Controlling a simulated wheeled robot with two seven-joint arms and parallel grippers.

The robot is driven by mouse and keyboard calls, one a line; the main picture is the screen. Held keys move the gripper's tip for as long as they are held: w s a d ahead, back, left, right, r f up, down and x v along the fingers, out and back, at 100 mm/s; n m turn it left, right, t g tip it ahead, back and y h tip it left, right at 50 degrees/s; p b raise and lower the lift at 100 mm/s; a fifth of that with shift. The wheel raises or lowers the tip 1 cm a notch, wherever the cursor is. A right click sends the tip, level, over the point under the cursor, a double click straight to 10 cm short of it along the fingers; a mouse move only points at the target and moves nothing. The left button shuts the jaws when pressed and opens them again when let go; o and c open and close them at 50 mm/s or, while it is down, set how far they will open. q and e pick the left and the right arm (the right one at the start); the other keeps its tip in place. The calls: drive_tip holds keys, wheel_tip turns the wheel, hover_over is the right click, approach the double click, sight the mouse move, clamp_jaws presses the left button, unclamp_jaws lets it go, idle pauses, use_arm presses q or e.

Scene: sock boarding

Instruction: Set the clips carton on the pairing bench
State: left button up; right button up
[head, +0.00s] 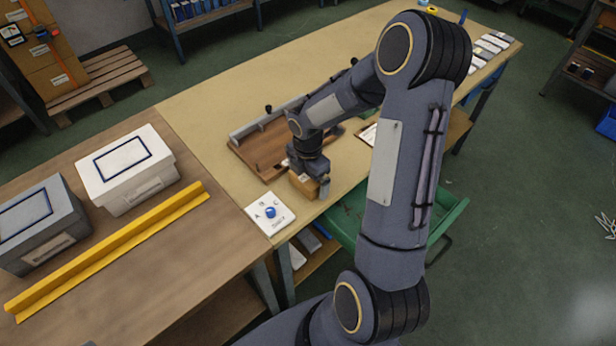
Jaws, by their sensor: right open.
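A small brown carton (301,186), which looks like the clips carton, rests on the tan-topped bench (205,93) near its front edge. My right gripper (310,188) is right above it, pointing down, with its open fingers at the carton's sides. I cannot tell whether the fingers touch it. The gripper and wrist hide part of the carton. My left gripper is out of view. Which of the two joined bench tops is the pairing bench I cannot tell.
A wooden board with a grey rail (247,160) lies behind the carton. A white card with a blue knob (270,212) is left of it. A green bin (343,222) is below the edge. The wooden top at left holds a white box (125,170), grey box (40,226) and yellow rail (110,250).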

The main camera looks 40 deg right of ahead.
wheel_tip(320, 180, up, 12)
drive_tip(key=s+a+r+m+t+y, duration=0.2)
drive_tip(key=s+a+r+m, duration=0.2)
drive_tip(key=s+m, duration=0.5)
drive_tip(key=s+a+r+m+t+y, duration=0.1)
drive_tip(key=s+a+r+m+t, duration=0.2)
drive_tip(key=s+a+m, duration=0.5)
drive_tip(key=r+m, duration=0.1)
drive_tip(key=m, duration=0.2)
drive_tip(key=shift+s+a+m+t+y, duration=0.3)
drive_tip(key=shift+s+a+m+y, duration=0.05)
drive_tip(key=shift+s+m+y, duration=0.05)
